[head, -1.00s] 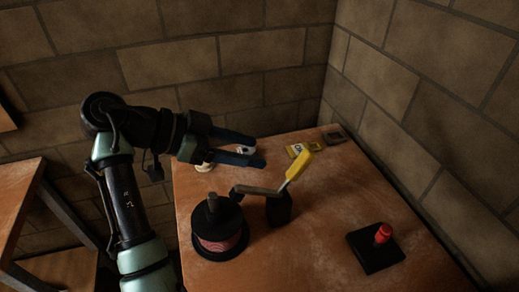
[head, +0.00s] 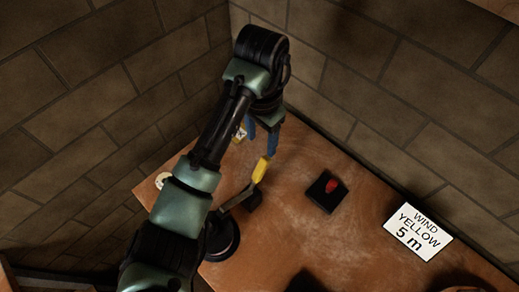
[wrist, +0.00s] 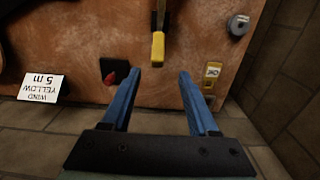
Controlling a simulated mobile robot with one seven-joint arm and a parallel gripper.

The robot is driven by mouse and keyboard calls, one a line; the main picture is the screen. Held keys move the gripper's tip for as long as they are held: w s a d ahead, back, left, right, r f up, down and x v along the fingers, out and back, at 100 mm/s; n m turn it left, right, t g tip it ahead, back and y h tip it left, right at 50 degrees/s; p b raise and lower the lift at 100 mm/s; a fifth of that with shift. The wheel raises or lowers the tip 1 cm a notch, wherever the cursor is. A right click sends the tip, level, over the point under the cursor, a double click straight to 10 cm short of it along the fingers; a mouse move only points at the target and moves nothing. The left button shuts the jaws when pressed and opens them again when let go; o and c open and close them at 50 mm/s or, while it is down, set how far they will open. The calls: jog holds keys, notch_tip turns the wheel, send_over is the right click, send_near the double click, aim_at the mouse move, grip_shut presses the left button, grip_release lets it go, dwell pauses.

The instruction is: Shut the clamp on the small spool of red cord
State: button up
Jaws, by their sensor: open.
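The clamp (head: 237,198) is a dark block with a metal arm reaching left toward the spool and a yellow handle (head: 261,170) slanting up. The black spool (head: 222,241) stands beside it, partly behind my arm; its red cord is hidden now. My gripper (head: 261,142), with blue fingers, is open just beyond the handle's tip. In the wrist view the handle (wrist: 158,48) is centred ahead of the gap between the open fingertips (wrist: 160,74), with nothing between them. I cannot tell whether a finger touches it.
A red button on a black plate (head: 325,191) sits right of the clamp. A sign reading "WIND YELLOW 5 m" (head: 417,232) is at the right. A yellow OK tag (wrist: 212,72) and a grey round piece (wrist: 238,25) lie right in the wrist view. Brick walls close off the back.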

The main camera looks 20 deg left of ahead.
aim_at(263, 167)
jog(key=f+b, duration=0.4)
jog(key=f, duration=0.1)
jog(key=f+b, duration=0.2)
jog(key=f, duration=0.1)
jog(key=shift+d+f, duration=0.2)
jog(key=shift+d, duration=0.1)
jog(key=shift+s+f+p, duration=0.1)
jog(key=shift+f+p, duration=0.2)
jog(key=shift+p, duration=0.2)
jog(key=shift+f, duration=2)
grip_shut()
jog(key=shift+r, duration=0.1)
